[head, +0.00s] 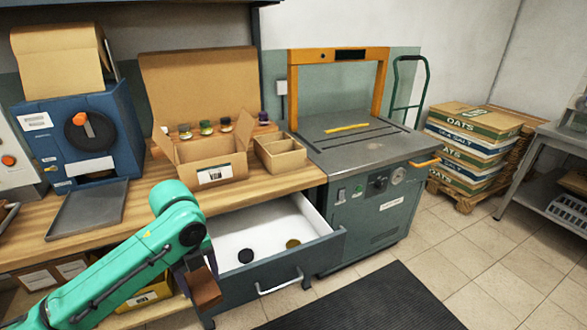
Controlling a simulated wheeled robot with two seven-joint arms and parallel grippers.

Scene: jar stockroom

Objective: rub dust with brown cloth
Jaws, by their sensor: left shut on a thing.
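My left arm reaches in from the lower left. Its gripper (199,268) points down in front of the open drawer's left side and is shut on the brown cloth (205,288), which shows as a small brown block at the fingertips. A small pale smudge, which looks like dust (374,146), lies on the grey top of the green strapping machine (330,152), well to the right of and behind the gripper. My right gripper is not in view.
The open drawer (322,236) holds a black and a brass-coloured disc. An open carton (205,150) with several jars behind it and a divided box (280,155) stand on the wooden bench. An orange arch (380,85) spans the machine. A black mat (365,300) lies on the floor.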

